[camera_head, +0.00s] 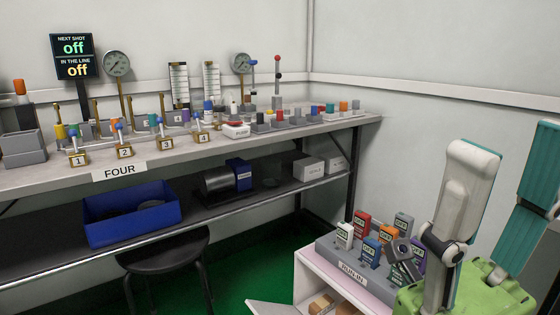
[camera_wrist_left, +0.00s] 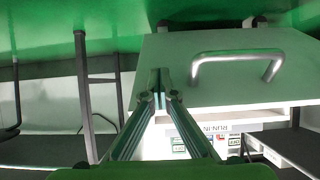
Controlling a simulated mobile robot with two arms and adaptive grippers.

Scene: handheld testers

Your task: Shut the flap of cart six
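A white cart (camera_head: 305,277) stands at the lower right of the head view; no number shows on it. A pale panel, its flap (camera_head: 275,308), juts out low at its left side, open. In the left wrist view the flap (camera_wrist_left: 225,90) appears upside down with a silver bar handle (camera_wrist_left: 237,58). My left gripper (camera_wrist_left: 163,78) has its fingertips together, next to the flap's edge and beside the handle, with nothing visible between them; contact is unclear. It is not seen in the head view.
A grey rack (camera_head: 352,282) of coloured testers with a label sits on the cart top. A dark stool (camera_head: 165,252) stands left of the cart. The long bench (camera_head: 250,146) marked FOUR holds several instruments, with a blue bin (camera_head: 130,224) below. Green floor shows between stool and cart.

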